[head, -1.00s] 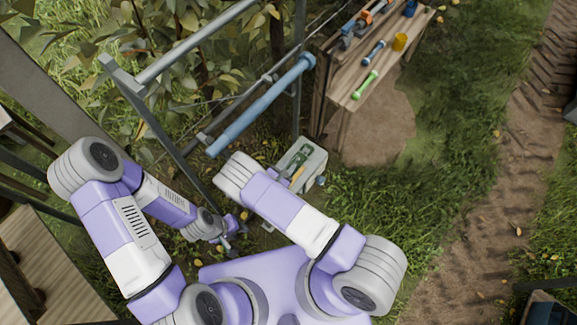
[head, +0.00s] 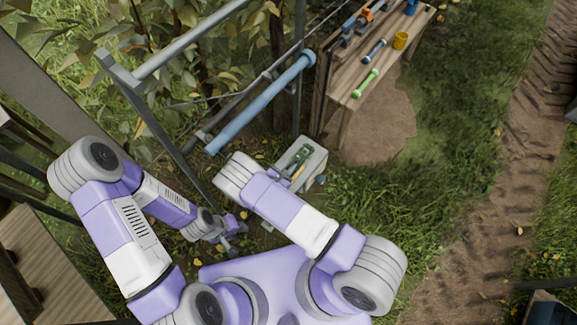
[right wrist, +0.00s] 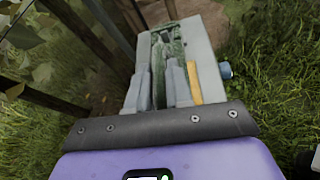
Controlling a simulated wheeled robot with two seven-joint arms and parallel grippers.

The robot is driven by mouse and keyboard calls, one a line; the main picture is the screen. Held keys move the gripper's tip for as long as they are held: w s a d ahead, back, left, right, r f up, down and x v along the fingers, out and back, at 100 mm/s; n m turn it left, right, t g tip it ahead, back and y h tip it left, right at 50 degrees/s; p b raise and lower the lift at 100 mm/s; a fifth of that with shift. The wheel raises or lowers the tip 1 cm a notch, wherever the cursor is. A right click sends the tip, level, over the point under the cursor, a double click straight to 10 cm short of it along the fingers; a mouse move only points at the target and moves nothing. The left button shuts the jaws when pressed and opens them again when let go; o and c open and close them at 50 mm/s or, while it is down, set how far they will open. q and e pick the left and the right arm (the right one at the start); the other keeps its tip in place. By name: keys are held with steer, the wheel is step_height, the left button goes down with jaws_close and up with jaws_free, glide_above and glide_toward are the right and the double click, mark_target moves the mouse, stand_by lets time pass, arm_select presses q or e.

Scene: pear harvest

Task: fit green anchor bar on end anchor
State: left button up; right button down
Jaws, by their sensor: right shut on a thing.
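The green anchor bar (right wrist: 176,44) is a dark green piece in the right wrist view, between the grey fingers of my right gripper (right wrist: 165,72). The gripper is shut on it. Behind it is a pale grey block (right wrist: 207,62), which I take to be the end anchor. A yellow strip (right wrist: 194,84) and a blue knob (right wrist: 225,70) show on its right side. Whether bar and block touch is unclear. The block (head: 315,163) and green piece (head: 301,156) also show in the head view, partly behind my right arm. My left gripper (head: 232,234) is low, small and partly hidden.
A wooden bench (head: 345,105) behind carries a bright green-ended bar (head: 365,83), a blue-ended bar (head: 374,51) and a yellow cup (head: 400,40). A metal frame with a blue tube (head: 262,104) stands to the left. Grass to the right is open.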

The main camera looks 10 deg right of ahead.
steer(key=shift+f+b, duration=0.3)
steer(key=shift+f, duration=0.1)
steer(key=c, duration=1)
jaws_free()
steer(key=shift+o, duration=0.2)
